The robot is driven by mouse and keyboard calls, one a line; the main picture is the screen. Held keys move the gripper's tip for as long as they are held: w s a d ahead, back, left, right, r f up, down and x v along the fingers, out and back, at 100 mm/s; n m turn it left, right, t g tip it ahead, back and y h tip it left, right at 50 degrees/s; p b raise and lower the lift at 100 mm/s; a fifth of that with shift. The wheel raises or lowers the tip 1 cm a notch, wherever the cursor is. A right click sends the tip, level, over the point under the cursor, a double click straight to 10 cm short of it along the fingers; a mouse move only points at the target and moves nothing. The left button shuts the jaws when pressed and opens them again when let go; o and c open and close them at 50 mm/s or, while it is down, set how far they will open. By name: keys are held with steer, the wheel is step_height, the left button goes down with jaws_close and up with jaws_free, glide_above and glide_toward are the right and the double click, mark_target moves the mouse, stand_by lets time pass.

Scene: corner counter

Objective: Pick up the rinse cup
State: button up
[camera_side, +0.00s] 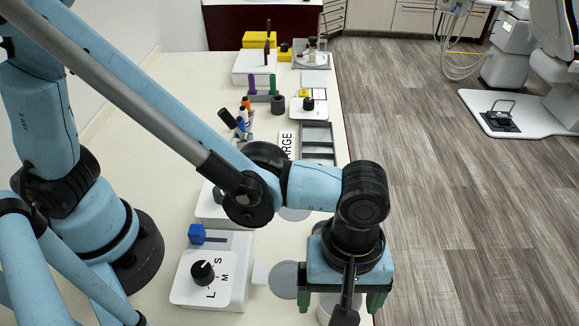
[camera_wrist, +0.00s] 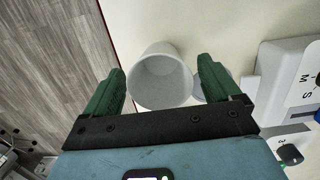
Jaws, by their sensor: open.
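The rinse cup is a plain white cup, seen from above with its open mouth in the wrist view (camera_wrist: 160,82). In the side view only a pale part of it (camera_side: 324,313) shows below my gripper, and the rest is hidden. My gripper (camera_wrist: 162,66) is open, with one green finger on each side of the cup. A narrow gap shows at the right finger, and the left finger is close to the cup's wall. In the side view my gripper (camera_side: 340,301) points down near the counter's right edge. I cannot tell whether the fingers touch the cup.
A grey disc (camera_side: 284,280) lies left of my gripper. A white dial box (camera_side: 212,282) with a black knob and a blue block (camera_side: 197,233) stand farther left. Trays, pens and boxes line the counter (camera_side: 250,135) farther back. The wood floor (camera_side: 470,200) lies beyond the right edge.

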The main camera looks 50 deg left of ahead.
steer(key=shift+s+f, duration=0.1)
steer(key=shift+f, duration=1.25)
steer(key=c, duration=0.9)
steer(key=shift+c, duration=0.2)
steer(key=shift+r, duration=0.15)
